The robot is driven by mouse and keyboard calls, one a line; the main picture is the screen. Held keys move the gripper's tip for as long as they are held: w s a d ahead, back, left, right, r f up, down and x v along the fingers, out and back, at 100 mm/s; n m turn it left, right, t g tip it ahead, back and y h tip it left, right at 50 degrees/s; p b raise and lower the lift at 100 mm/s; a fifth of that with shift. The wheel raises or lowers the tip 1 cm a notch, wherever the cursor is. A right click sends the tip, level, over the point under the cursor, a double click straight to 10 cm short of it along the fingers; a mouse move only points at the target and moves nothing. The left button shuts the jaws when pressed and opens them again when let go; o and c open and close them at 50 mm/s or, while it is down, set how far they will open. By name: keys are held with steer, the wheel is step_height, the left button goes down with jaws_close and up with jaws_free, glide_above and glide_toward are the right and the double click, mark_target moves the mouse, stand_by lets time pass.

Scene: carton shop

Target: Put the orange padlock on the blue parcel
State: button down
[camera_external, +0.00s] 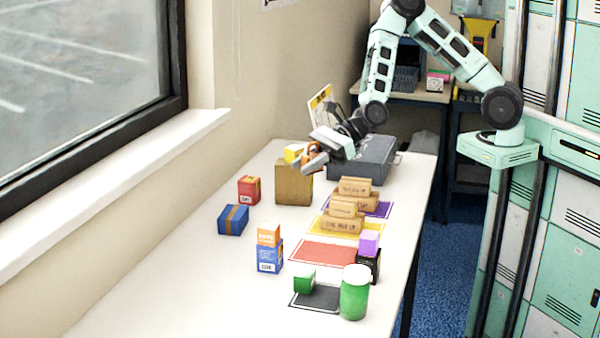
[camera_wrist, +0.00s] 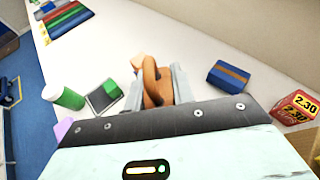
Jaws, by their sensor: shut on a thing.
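My gripper (camera_external: 312,163) is shut on the orange padlock (camera_external: 310,151), above and by the brown carton. In the wrist view the padlock (camera_wrist: 152,88) stands between the two fingers (camera_wrist: 153,92), its shackle toward the camera. The blue parcel (camera_external: 233,220), a blue box with a brown band, sits on the table at left, in front of and below my gripper, apart from it. The parcel also shows in the wrist view (camera_wrist: 228,76), right of the padlock. Its top is bare.
A red box (camera_external: 249,189) stands just behind the parcel. An orange-and-white box on a blue box (camera_external: 269,260) stands in front to its right. A brown carton (camera_external: 294,184), a grey case (camera_external: 362,160), stacked cartons (camera_external: 342,222) and a green jar (camera_external: 355,292) occupy the table. The front left is clear.

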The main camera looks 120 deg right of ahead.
mark_target(227, 211)
steer(key=w+d+r+m+g+h+b, duration=0.1)
steer(key=w+d+m+g+h+b, duration=0.2)
steer(key=w+d+m+h, duration=1)
steer(key=shift+n+g+y, duration=0.4)
steer(key=shift+n+y, duration=0.5)
steer(key=d+f+p, duration=0.1)
steer(key=f, duration=0.3)
steer(key=w+d+f, duration=0.1)
steer(key=f, duration=0.4)
steer(key=d+f+p, duration=0.1)
steer(key=f, duration=0.4)
steer(key=shift+w+d+f+p, duration=0.15)
steer(key=shift+d+p, duration=0.15)
steer(key=shift+d, duration=0.1)
steer(key=shift+f, duration=0.2)
steer(key=shift+f+b, duration=0.2)
steer(key=shift+b, duration=0.15)
steer(key=c, duration=1.2)
jaws_free()
steer(key=shift+c, duration=0.2)
steer(key=shift+o, duration=0.3)
steer(key=shift+r, duration=0.15)
